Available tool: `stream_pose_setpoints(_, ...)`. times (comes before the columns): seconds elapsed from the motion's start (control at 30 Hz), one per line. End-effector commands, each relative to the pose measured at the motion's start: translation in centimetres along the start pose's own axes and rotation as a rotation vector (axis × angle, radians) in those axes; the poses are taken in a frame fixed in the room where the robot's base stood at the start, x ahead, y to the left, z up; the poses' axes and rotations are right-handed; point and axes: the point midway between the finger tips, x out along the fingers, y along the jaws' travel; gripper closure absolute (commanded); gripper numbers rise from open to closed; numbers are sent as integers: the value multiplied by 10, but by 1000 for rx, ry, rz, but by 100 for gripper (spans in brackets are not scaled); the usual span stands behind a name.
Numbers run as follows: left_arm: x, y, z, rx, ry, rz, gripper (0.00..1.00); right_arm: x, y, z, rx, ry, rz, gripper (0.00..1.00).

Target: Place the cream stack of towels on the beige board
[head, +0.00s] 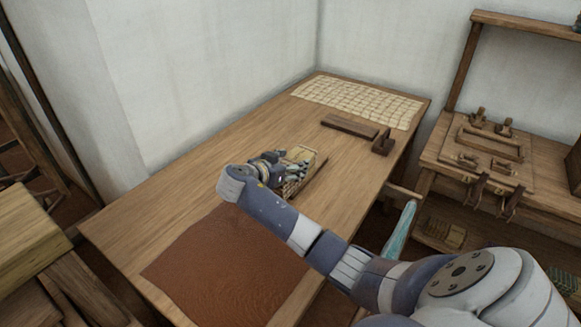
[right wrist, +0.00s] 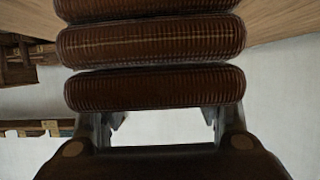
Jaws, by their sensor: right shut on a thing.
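My right gripper (head: 283,172) is over the middle of the wooden table, shut on a stack of towels. The stack's cream top (head: 306,156) shows just beyond the fingers in the head view. In the right wrist view the stack (right wrist: 155,88) fills the upper middle as several rounded, ribbed layers, dark brown there. A dark strip runs along its right side; I cannot tell whether it is a board or shadow, or whether the stack touches the table. I cannot make out a beige board for certain. My left gripper is out of view.
A brown cloth (head: 215,268) lies at the table's near end, a cream gridded mat (head: 360,103) at the far end. A flat wooden bar (head: 350,127) and a small wooden block (head: 382,143) lie near the mat. A tool bench (head: 500,150) stands right. The table's left side is bare.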

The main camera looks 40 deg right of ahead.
Motion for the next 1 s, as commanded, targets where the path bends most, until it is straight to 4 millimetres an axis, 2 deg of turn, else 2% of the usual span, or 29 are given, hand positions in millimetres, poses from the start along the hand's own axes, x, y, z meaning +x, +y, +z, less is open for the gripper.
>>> stream_pose_setpoints(0.27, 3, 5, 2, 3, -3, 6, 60, 1, 0, 4, 1, 0, 0, 73)
stream_pose_setpoints(0.3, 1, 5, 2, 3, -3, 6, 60, 1, 0, 2, 1, -1, 0, 32)
stream_pose_setpoints(0.37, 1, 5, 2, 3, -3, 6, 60, 1, 0, 2, 0, -1, 0, 21)
stream_pose_setpoints(0.8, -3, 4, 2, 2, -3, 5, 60, -1, 0, -3, 1, 1, 0, 21)
stream_pose_setpoints(0.87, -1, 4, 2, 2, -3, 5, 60, -7, -1, 0, 1, -1, -4, 21)
stream_pose_setpoints(1.0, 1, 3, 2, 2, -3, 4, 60, -34, -1, 0, 3, -4, -5, 21)
